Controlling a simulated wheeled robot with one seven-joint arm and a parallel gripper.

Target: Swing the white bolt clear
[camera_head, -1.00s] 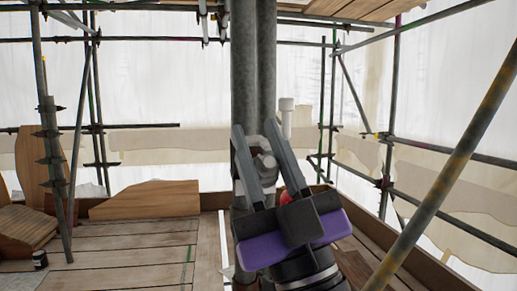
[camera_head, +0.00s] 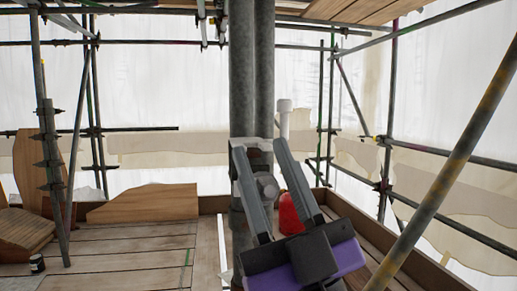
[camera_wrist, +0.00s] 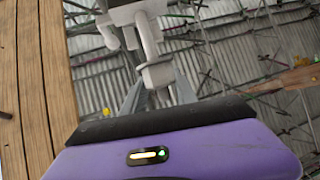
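A pale bolt end with a chunky nut (camera_head: 268,186) shows between the fingers of my gripper (camera_head: 259,146) in the head view. A whitish bracket (camera_head: 240,144) is on the grey double pole, partly hidden behind the fingers. In the wrist view the white bolt (camera_wrist: 149,38) runs from a white fitting (camera_wrist: 128,14) toward my gripper (camera_wrist: 158,92), its nut (camera_wrist: 158,74) between the two fingers. The fingers are apart. I cannot tell whether either touches the bolt.
The grey double pole (camera_head: 252,70) rises behind my gripper. A white capped post (camera_head: 285,118) stands to its right and a red object (camera_head: 289,212) sits low beside it. A rusty diagonal tube (camera_head: 450,165) crosses at right. Plank floor (camera_head: 125,245) is open at left.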

